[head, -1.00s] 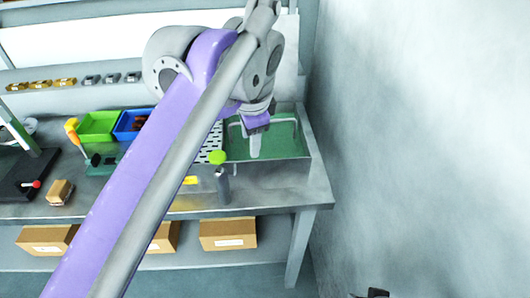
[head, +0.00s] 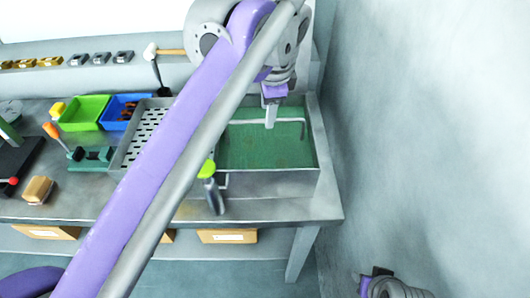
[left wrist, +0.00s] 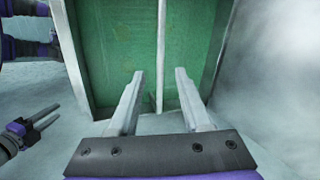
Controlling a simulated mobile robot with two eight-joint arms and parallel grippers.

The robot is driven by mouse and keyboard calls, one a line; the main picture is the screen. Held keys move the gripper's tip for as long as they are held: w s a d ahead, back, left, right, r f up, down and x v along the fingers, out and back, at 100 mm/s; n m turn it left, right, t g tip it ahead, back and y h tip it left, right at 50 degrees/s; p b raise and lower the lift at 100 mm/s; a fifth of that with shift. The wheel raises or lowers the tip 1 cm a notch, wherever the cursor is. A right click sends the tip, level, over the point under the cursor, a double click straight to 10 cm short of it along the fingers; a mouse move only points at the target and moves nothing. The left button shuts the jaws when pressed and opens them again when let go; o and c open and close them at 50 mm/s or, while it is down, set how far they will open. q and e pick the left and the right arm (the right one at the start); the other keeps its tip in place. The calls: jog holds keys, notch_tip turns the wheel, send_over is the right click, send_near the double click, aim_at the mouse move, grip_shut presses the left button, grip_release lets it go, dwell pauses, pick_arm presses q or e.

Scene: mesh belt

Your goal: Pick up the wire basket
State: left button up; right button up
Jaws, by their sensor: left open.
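I cannot make out a clear wire basket. A metal-walled tub with a green floor (head: 255,150) stands at the bench's right end, with a thin grey bar (head: 290,121) across it. A perforated metal tray (head: 140,132) lies left of it, partly behind my left arm. My left gripper (head: 270,118) points down over the tub. In the left wrist view its two fingers (left wrist: 159,76) are apart, with the bar (left wrist: 160,40) seen between them; contact cannot be told. My right gripper (left wrist: 44,116) shows at the left of that view, away from the tub.
A green bin (head: 84,114) and a blue bin (head: 126,111) stand at the bench's back left. A bottle with a lime top (head: 213,192) stands at the front. A small brown block (head: 38,189) lies at left. A bare grey wall (head: 430,130) rises at right.

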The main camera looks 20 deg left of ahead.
aim_at(264, 121)
pick_arm(q)
jog(key=x, duration=0.2)
jog(key=b+x, duration=0.1)
jog(key=x, duration=0.2)
jog(key=shift+a, duration=0.25)
jog(key=shift+c, duration=0.3)
grip_shut()
jog(key=shift+s, duration=0.1)
dwell(0.7)
